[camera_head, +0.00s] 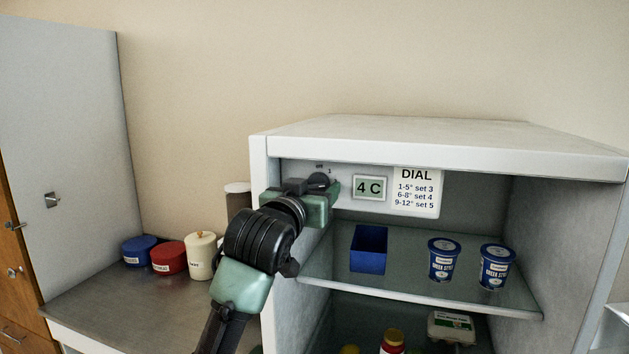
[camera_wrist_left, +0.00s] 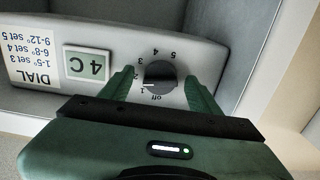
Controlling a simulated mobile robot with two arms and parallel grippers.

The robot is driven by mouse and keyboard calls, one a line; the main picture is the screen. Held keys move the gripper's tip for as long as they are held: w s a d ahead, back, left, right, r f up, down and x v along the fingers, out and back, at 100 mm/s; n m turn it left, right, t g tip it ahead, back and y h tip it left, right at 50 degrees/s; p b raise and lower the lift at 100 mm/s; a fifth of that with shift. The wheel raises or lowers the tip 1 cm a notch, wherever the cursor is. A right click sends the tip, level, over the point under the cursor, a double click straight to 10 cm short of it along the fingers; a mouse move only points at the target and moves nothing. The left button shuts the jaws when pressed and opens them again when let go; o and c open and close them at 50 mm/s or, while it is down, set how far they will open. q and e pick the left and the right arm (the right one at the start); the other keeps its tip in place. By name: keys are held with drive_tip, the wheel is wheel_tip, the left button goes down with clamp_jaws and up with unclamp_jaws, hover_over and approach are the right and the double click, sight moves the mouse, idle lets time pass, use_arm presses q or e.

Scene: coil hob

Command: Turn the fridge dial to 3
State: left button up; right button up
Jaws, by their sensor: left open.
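The dial (camera_wrist_left: 160,74) is a dark round knob on the white panel inside the fridge top, with marks off and 1 to 5 around it. The wrist view shows it upside down. Its pale pointer line seems to lie near the 1 or 2; I cannot tell which. My left gripper (camera_wrist_left: 160,82) is open, with one green finger on each side of the dial and small gaps visible. In the head view the left gripper (camera_head: 318,188) is at the panel's left end and partly hides the dial (camera_head: 318,180). My right gripper is not in view.
A display (camera_head: 370,187) reads 4 C beside a DIAL card (camera_head: 415,190) saying 1-5° set 3. On the glass shelf below stand a blue bin (camera_head: 369,250) and two blue tubs (camera_head: 444,260). The open fridge's left wall (camera_head: 259,165) is close to my arm.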

use_arm(q)
drive_tip(key=shift+w, duration=0.15)
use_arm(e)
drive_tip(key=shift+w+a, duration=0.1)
use_arm(q)
clamp_jaws()
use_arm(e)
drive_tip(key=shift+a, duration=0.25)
use_arm(q)
drive_tip(key=shift+m, duration=0.3)
drive_tip(key=m, duration=0.4)
drive_tip(key=shift+m, duration=1.6)
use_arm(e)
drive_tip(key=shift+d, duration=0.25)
